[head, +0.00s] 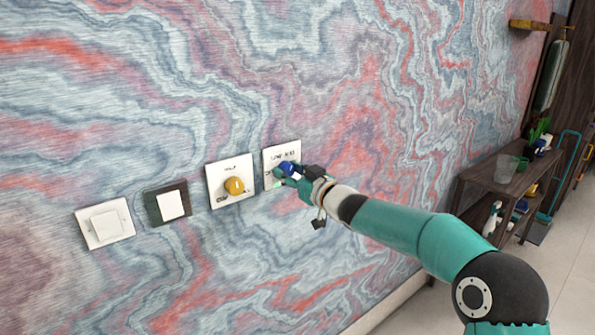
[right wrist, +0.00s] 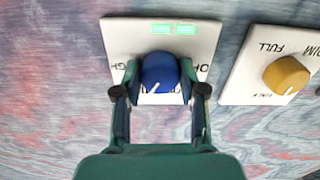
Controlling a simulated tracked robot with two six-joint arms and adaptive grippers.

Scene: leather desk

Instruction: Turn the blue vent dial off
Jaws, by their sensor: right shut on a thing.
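The blue vent dial (head: 286,168) is on a white wall plate (head: 271,157), the rightmost of the row. In the right wrist view the dial (right wrist: 159,70) sits between the two fingers of my right gripper (right wrist: 159,78), which is shut on it from both sides. A white pointer line on the dial points to the bottom, slightly left, in that view. The plate's lettering appears upside down there and is partly hidden by the fingers. My left gripper is not in view.
A white plate with a yellow dial (head: 234,186) is beside the vent plate. A dark-framed switch (head: 172,204) and a white switch (head: 104,222) are farther left. A wooden shelf unit (head: 500,185) with a glass and plants stands at the right.

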